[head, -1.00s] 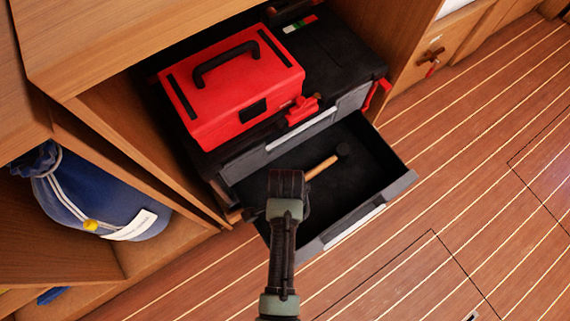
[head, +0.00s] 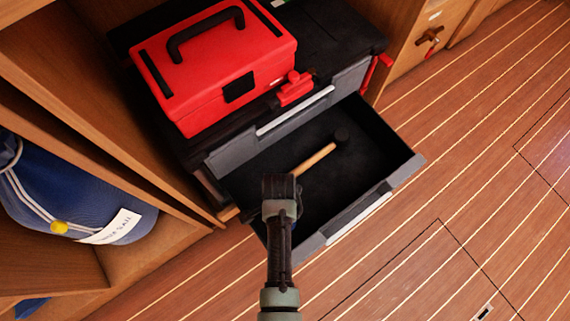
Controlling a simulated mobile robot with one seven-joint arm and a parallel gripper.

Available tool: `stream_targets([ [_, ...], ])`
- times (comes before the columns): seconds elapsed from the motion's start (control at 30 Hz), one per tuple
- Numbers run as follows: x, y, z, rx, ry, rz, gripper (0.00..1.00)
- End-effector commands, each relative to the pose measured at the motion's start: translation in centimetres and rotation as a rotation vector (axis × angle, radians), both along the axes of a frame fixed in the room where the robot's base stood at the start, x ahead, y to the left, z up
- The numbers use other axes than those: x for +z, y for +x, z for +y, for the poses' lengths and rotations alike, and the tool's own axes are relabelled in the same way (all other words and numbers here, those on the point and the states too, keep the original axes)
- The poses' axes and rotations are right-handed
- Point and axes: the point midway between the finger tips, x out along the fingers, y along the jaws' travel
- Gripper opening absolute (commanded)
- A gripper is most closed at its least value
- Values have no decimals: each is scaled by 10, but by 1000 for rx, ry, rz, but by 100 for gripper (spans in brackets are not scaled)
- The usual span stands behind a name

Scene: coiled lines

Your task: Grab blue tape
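My gripper (head: 279,188) is over the near left part of an open black drawer (head: 375,150). I see it from behind and above, so its fingertips are hidden and I cannot tell whether it is open or shut. No blue tape can be clearly made out. A small dark bluish edge shows just right of my gripper, but I cannot tell what it is. My gripper and wrist cover that part of the drawer.
A hammer (head: 316,158) with a wooden handle lies in the drawer. A red toolbox (head: 215,75) stands on the black tool chest (head: 330,45) above. A blue bag (head: 70,200) sits in a wooden compartment at left. The plank floor (head: 480,180) at right is clear.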

Motion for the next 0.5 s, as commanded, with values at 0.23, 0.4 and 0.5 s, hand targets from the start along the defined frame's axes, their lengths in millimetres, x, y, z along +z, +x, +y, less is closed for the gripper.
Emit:
stream_targets([
  [0.23,0,0,0,0,-1,-1,48],
  [0.4,0,0,0,0,-1,-1,18],
  [0.5,0,0,0,0,-1,-1,0],
])
